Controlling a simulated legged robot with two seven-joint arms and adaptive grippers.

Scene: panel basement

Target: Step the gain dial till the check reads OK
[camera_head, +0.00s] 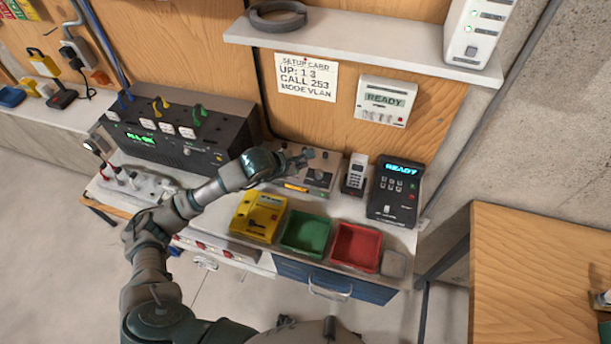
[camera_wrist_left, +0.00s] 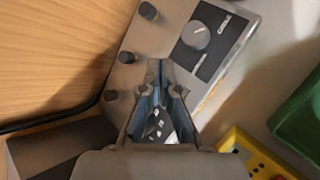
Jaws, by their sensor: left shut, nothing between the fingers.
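A grey box (camera_head: 318,178) with a small orange display (camera_head: 296,187) sits on the bench, partly hidden by my left gripper. In the left wrist view its top carries a round grey dial (camera_wrist_left: 197,35) with a white pointer mark on a dark plate; the lettering beside it is too small to read surely. My left gripper (camera_head: 298,157) is shut and empty over the box. In the wrist view its fingertips (camera_wrist_left: 158,72) are below and left of the dial, apart from it in the picture. My right gripper is not in view.
A yellow device (camera_head: 258,217), green tray (camera_head: 306,234) and red tray (camera_head: 356,247) line the front edge. A handset (camera_head: 355,174) and black terminal (camera_head: 394,190) reading READY stand right. A wall panel (camera_head: 386,100) reads READY. A black rack (camera_head: 182,130) with a green display stands left.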

